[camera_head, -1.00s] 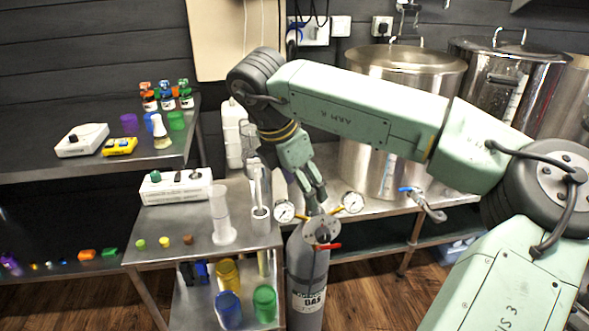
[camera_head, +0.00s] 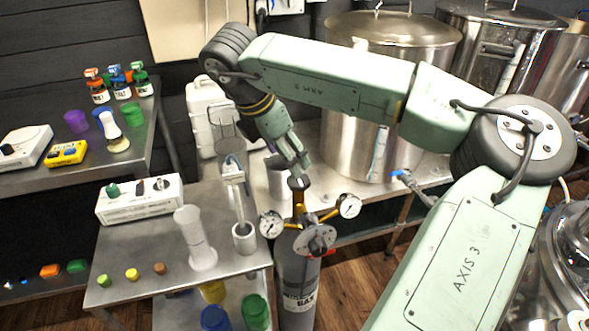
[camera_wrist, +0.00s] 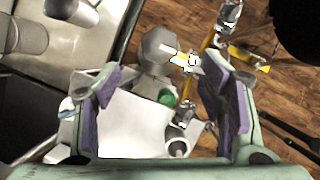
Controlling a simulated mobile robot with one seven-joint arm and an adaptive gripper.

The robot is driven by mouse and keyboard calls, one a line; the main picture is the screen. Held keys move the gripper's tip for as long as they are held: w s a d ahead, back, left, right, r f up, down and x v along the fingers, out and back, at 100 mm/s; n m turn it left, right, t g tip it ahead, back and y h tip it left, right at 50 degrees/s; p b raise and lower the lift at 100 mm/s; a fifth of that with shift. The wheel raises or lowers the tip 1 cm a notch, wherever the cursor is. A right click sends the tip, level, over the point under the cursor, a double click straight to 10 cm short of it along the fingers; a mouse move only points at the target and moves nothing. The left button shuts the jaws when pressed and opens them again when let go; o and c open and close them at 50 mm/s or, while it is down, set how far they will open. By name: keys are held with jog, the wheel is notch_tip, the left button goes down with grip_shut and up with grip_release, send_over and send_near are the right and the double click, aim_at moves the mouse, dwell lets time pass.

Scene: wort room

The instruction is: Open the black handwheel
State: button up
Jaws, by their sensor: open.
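The black handwheel (camera_head: 299,184) appears as a small dark disc on top of the yellow-brown stem of the gauge fitting, above the grey gas cylinder (camera_head: 297,275). My gripper (camera_head: 300,170) points down with its fingertips just above or beside the handwheel; the head view does not show whether they touch. In the wrist view my gripper (camera_wrist: 165,95) is open, its purple-padded fingers wide apart with nothing clasped. The fitting's yellow pipe (camera_wrist: 207,58) runs between and beyond the fingers there. I cannot clearly make out the handwheel in the wrist view.
Two gauges (camera_head: 271,224) (camera_head: 349,205) stick out beside the stem, with a grey disc (camera_head: 314,240) and red lever below. A steel cart (camera_head: 140,245) with a glass cylinder (camera_head: 195,238) stands left. Steel kettles (camera_head: 385,45) stand behind. Wooden floor lies right of the cylinder.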

aim_at(298, 179)
jog(key=p+x, duration=0.2)
jog(key=x, duration=0.6)
jog(key=shift+f, duration=0.15)
jog(key=shift+c, duration=0.6)
jog(key=c, duration=1)
jog(key=shift+c, duration=0.2)
jog(key=shift+f+b, duration=0.15)
jog(key=shift+b, duration=0.3)
